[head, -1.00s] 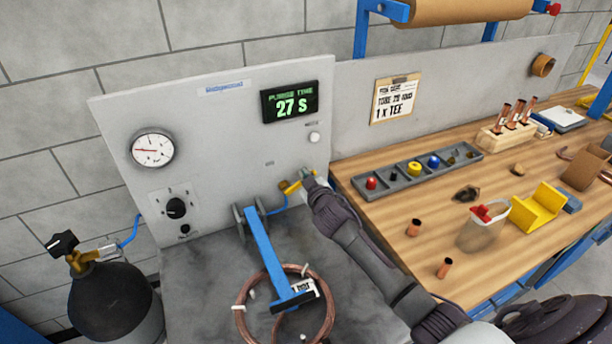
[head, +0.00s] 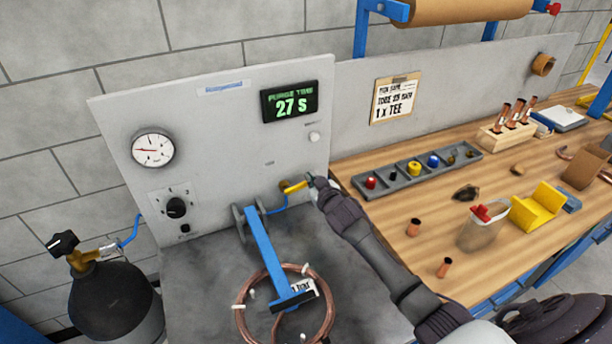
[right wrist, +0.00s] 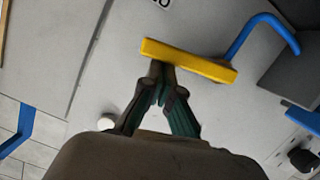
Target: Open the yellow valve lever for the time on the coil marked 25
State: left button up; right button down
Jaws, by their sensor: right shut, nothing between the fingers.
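The yellow valve lever (head: 296,187) sits low on the grey panel, just left of my right gripper (head: 312,180). In the right wrist view the yellow lever (right wrist: 188,60) lies across the top of my right gripper (right wrist: 162,72); the fingertips are closed together at its edge, with nothing between them. I cannot tell whether they touch it. The display (head: 290,102) reads PURGE TIME 27 S. The copper coil (head: 332,310) lies on the bench under a blue arm; its white tag (head: 304,288) is partly covered and unreadable. My left gripper is not in view.
A gauge (head: 152,148) and a black knob (head: 176,208) are on the panel; a white button (head: 314,137) is above the lever. A blue hose (head: 277,208) runs from the valve. A parts tray (head: 400,176) and yellow block (head: 538,208) stand on the wooden bench at right.

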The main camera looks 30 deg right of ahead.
jog(key=shift+d+f, duration=0.3)
jog(key=shift+f, duration=0.5)
